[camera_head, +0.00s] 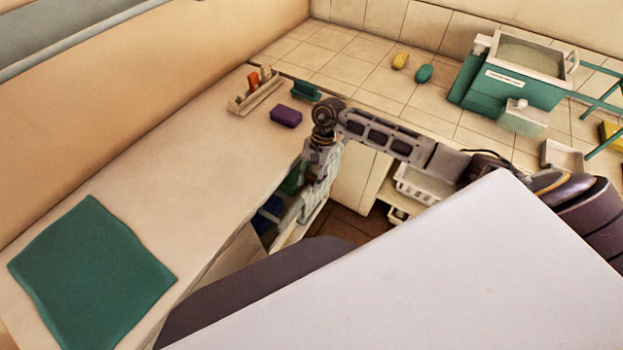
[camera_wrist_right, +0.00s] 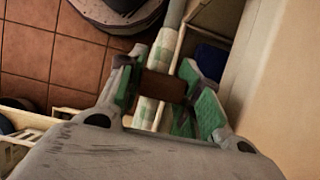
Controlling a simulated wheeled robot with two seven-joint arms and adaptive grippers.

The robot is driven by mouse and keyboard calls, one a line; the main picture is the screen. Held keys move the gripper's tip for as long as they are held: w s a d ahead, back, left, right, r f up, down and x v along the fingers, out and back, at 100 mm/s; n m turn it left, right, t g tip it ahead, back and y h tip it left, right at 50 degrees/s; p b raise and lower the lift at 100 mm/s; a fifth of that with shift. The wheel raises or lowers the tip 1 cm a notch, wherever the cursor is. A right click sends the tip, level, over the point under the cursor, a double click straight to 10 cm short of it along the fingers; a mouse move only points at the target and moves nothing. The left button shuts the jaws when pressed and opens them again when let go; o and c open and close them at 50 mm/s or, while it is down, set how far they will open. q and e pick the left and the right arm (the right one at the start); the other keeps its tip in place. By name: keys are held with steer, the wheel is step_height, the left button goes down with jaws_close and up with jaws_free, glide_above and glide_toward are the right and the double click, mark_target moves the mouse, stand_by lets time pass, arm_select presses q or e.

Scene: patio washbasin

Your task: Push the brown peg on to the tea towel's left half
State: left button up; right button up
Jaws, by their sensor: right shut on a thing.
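The brown peg (camera_wrist_right: 160,87) lies crosswise between the fingers of my right gripper (camera_wrist_right: 163,90) in the right wrist view. The gripper is shut on it, with green pads at both sides. In the head view my right gripper (camera_head: 308,190) hangs down beside the worktop's right edge; I cannot make out the peg there. The green tea towel (camera_head: 92,275) lies flat on the near left of the worktop, well away from this gripper. My left gripper is not in view.
A purple block (camera_head: 286,116), a dark green item (camera_head: 305,90) and a wooden rack (camera_head: 257,97) with orange pieces stand at the worktop's far end. The worktop (camera_head: 190,185) between them and the towel is clear. A green basin unit (camera_head: 510,90) stands at the back right.

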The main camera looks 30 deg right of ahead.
stand_by(0.4)
steer(key=o, duration=0.8)
steer(key=shift+o, duration=0.2)
steer(key=v, duration=1.2)
stand_by(0.4)
